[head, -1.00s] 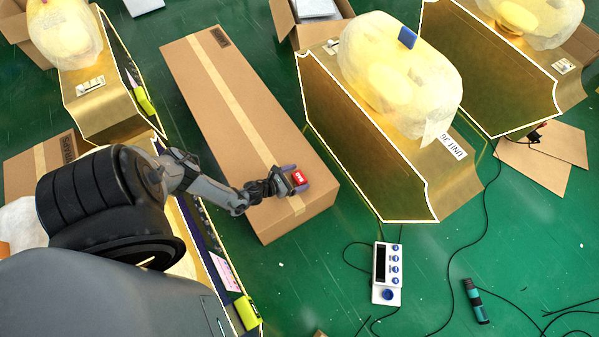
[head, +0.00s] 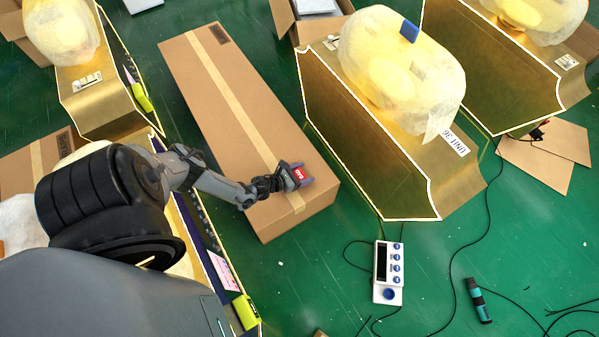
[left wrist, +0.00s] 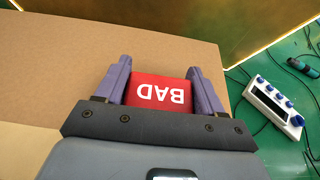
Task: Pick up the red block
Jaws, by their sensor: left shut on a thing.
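The red block (head: 298,173) carries white lettering that reads BAD in the left wrist view (left wrist: 160,92). It is between the two fingers of my left gripper (head: 299,175), over the near end of the long cardboard box (head: 250,115). In the left wrist view the purple-grey fingers of my left gripper (left wrist: 160,84) stand on both sides of the block and are shut on it. I cannot tell whether the block still touches the box top. My right gripper is not in view.
Gold machine casings with wrapped tops stand right (head: 385,150) and upper left (head: 95,95). A white device with blue buttons (head: 388,272) and a dark teal cylinder (head: 479,300) lie on the green floor among black cables.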

